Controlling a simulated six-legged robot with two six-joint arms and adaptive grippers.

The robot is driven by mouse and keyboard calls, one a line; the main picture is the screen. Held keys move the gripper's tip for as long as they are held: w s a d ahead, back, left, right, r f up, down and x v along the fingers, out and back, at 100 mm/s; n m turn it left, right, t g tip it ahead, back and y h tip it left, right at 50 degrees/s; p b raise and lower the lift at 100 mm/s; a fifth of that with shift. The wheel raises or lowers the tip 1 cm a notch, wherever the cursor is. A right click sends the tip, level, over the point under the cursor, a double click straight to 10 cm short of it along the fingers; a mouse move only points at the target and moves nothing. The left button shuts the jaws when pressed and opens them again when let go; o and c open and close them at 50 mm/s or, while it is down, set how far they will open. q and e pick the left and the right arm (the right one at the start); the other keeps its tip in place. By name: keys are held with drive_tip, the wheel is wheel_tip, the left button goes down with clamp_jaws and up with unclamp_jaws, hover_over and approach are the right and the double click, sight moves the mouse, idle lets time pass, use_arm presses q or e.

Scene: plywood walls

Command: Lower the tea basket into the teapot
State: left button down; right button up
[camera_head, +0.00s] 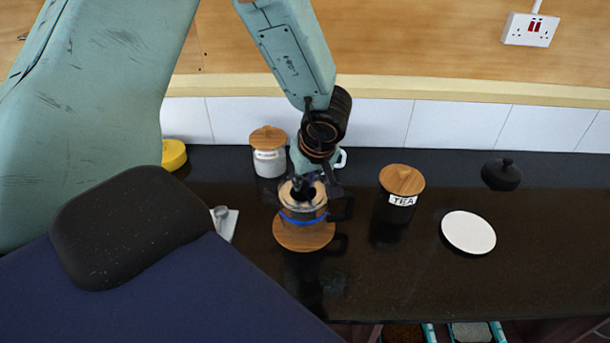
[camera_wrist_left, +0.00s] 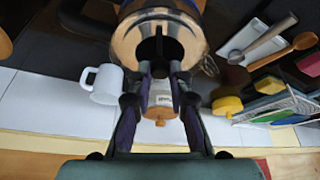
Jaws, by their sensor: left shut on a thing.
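The teapot (camera_head: 303,216), dark and see-through with a blue band, stands on a round wooden board (camera_head: 303,238) on the black counter. The tea basket (camera_head: 289,195) has a shiny rim and dark inside; it is at the teapot's mouth. In the left wrist view the basket's rim (camera_wrist_left: 128,45) fills the top middle. My left gripper (camera_head: 304,182), also in the left wrist view (camera_wrist_left: 160,72), is shut on the basket, above the teapot. The fingers hide part of the rim; I cannot tell how deep the basket sits. My right gripper is out of view.
A TEA canister (camera_head: 402,182), black lid (camera_head: 501,174) and white plate (camera_head: 468,232) stand right. A white jar (camera_head: 269,162) and mug (camera_wrist_left: 103,84) are behind the teapot. A spoon tray (camera_head: 231,222) is left. The counter's front right is clear.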

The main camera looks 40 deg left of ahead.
use_arm(q)
drive_tip(key=c, duration=1.2)
unclamp_jaws()
drive_tip(key=shift+o, duration=0.5)
drive_tip(key=o, duration=0.3)
drive_tip(key=shift+o, duration=0.2)
